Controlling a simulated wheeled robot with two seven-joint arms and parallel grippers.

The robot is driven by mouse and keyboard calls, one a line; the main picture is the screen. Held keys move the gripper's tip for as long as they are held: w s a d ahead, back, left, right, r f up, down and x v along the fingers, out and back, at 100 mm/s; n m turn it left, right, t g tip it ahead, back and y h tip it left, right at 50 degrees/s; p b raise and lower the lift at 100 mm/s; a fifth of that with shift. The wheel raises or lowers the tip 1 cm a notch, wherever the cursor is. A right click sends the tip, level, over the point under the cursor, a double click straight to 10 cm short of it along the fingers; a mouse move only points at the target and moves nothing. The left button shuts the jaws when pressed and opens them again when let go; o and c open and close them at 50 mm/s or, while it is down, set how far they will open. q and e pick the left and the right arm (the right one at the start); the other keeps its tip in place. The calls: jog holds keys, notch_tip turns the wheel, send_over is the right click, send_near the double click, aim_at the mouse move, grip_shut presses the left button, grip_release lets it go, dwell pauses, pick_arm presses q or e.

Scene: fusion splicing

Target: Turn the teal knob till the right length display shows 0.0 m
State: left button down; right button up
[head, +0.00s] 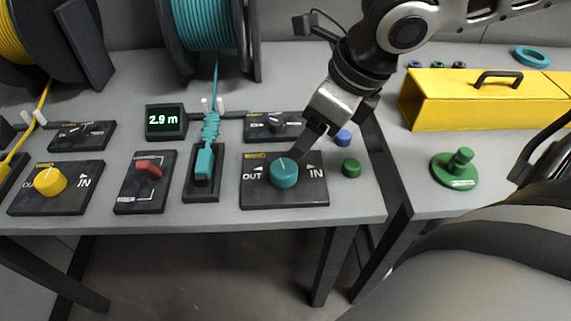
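The teal knob (285,173) sits on a dark panel (258,199) marked OUT on its left and IN on its right. The length display (164,120) reads 2.9 m in green digits. My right gripper (303,150) comes down from the upper right, its dark fingers just behind and to the right of the knob. I cannot tell whether the fingers touch the knob or how far apart they are. My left gripper is not in view.
A yellow knob (50,181), red lever (149,168) and teal block (203,164) with wound teal cord stand left of the knob. Green (351,168) and blue (343,138) buttons are close on its right. A yellow box (485,98) and green knobbed disc (456,170) stand farther right.

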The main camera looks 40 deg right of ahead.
aim_at(284, 168)
jog(key=b+x, duration=0.6)
jog(key=x, duration=0.5)
jog(key=shift+w+f, duration=0.1)
jog(key=shift+f, duration=0.05)
jog(key=shift+w+a+f+b, duration=0.15)
jog(key=shift+f+b, duration=0.05)
jog(key=shift+b, duration=0.15)
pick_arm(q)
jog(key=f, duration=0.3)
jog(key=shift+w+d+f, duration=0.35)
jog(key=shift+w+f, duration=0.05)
pick_arm(e)
jog(key=c, duration=1)
